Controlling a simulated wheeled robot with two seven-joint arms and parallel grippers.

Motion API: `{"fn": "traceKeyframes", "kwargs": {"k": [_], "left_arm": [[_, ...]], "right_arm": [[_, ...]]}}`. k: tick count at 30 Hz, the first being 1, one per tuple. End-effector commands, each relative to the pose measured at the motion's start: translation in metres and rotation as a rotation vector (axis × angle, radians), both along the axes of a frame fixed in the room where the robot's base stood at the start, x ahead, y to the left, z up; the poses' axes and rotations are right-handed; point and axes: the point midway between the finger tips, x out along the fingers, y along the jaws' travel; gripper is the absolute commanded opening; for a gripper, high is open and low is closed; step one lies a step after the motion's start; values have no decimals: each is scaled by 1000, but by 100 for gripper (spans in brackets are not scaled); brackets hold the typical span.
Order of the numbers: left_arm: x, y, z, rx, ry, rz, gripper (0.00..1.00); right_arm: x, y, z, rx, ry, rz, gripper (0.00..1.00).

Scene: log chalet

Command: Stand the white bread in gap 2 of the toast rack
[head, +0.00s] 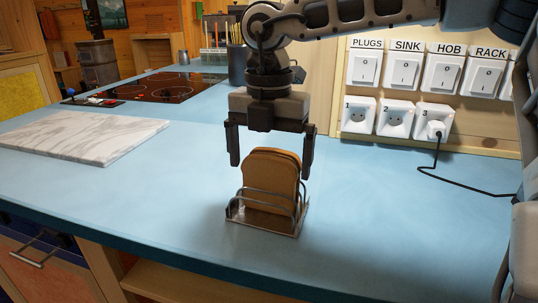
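The toast rack (237,217), a small metal wire rack on a flat base, stands on the blue counter. Tan bread (270,178) with a browner edge behind it stands upright in the rack; it looks like more than one slice close together. I cannot tell which slice is the white bread or which gap each is in. My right gripper (271,170) is just above the rack, pointing down, with its fingers wide apart on either side of the bread's top. I see clearance at both fingers, and it appears to hold nothing. My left gripper is not in view.
A marble board (80,135) lies at the left of the counter, with a black hob (165,88) behind. A dark utensil pot (237,65) stands behind my gripper. Labelled switches and sockets (393,118) line the right wall; a black cable trails onto the counter.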

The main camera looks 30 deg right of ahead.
Motion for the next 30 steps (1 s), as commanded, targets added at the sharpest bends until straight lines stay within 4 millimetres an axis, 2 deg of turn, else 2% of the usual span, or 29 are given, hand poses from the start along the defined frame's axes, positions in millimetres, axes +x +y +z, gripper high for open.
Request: {"fn": "traceKeyframes", "kwargs": {"k": [5,8,11,21,27,30], "left_arm": [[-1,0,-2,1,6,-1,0],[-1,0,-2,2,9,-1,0],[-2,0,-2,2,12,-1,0],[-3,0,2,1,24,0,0],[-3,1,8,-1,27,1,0],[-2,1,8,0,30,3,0]], "right_arm": [[0,0,3,-1,-1,-1,100],[1,0,13,-1,-5,-2,100],[1,0,31,-1,-7,-1,100],[1,0,114,-1,-5,-2,100],[1,0,148,3,-2,0,100],[1,-1,156,1,1,0,100]]}}
